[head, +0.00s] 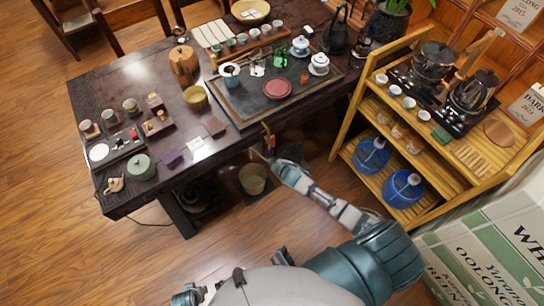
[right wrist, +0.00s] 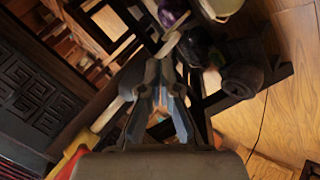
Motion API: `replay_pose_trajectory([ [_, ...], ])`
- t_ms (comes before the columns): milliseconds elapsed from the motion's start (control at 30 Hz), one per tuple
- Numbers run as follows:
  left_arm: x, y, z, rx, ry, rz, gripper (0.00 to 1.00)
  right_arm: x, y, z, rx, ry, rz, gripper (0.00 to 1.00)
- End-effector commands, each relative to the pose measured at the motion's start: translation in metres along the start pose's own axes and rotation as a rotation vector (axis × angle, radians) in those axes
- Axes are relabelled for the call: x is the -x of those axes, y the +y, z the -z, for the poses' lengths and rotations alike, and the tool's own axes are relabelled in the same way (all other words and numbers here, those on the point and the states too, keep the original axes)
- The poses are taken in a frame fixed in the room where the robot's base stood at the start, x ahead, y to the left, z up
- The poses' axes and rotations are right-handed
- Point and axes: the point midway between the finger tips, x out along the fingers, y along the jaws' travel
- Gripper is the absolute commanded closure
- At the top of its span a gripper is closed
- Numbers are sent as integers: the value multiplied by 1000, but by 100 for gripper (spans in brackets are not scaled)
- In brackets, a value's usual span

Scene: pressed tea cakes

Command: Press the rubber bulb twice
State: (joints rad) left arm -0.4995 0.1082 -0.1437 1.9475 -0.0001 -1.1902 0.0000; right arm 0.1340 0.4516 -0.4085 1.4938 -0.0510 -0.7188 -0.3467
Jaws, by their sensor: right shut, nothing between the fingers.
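My right gripper (head: 268,150) reaches to the front edge of the dark tea table (head: 236,152), near a small red thing whose shape I cannot make out. In the right wrist view the same gripper (right wrist: 166,62) has its fingers together with nothing held. I cannot pick out the rubber bulb for certain in either view; it may be hidden by the gripper or too small to tell.
A black tea tray (head: 238,118) with cups and a red-brown dish (head: 277,89) lies on the table. A bin (head: 252,179) stands below the front edge. A wooden shelf (head: 437,207) with blue water bottles stands right.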

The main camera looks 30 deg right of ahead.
Motion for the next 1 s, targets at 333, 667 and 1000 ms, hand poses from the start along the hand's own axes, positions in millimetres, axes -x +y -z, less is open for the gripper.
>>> replay_pose_trajectory([
  [333, 0, 0, 0, 0, 0, 0, 60, 0, 0, 0, 0, 0, 0, 100],
  [667, 4, -1, 2, 1, 2, 1, 60, -3, 6, 5, 0, 1, -1, 100],
  [1000, 3, -1, 2, 1, 2, 1, 60, -4, 5, 5, 0, 0, 0, 100],
])
